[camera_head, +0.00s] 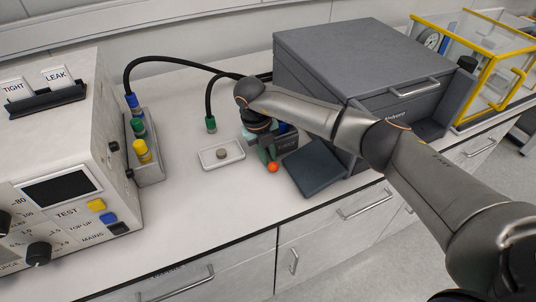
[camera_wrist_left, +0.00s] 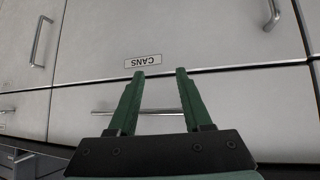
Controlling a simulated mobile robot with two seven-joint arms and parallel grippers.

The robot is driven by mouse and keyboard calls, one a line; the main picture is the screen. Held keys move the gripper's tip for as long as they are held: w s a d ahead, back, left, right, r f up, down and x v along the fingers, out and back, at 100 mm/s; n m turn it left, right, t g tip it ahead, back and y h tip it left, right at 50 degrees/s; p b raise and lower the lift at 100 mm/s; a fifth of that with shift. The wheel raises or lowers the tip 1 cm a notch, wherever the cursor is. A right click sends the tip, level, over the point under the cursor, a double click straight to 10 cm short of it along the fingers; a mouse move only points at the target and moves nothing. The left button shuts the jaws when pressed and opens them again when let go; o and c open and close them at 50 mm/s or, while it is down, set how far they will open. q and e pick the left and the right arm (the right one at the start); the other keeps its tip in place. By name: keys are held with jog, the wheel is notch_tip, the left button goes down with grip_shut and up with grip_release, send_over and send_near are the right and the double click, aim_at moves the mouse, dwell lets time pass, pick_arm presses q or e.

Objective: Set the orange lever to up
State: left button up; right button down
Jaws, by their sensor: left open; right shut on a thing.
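The orange lever shows as a round orange knob (camera_head: 273,167) low at the front of a small dark device beside the dark grey box. My left gripper (camera_wrist_left: 160,72) is open and empty in the left wrist view, in front of white cabinet fronts. It is not in the head view.
A white tray (camera_head: 208,161) with a small round piece lies left of the right gripper. A dark flat panel (camera_head: 315,172) and the large grey box (camera_head: 350,60) stand close on the right. Black hoses hang behind.

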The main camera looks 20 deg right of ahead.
jog(key=shift+w, duration=0.1)
jog(key=shift+r+g+b, duration=0.2)
jog(key=shift+g+b, duration=0.2)
jog(key=shift+b, duration=0.05)
jog(key=shift+r+g, duration=0.25)
jog(key=shift+g, duration=0.05)
jog(key=c, duration=1.1)
grip_release()
jog(key=b+v, duration=0.1)
jog(key=v, duration=1.1)
jog(key=shift+r, duration=0.25)
jog(key=shift+a, duration=0.1)
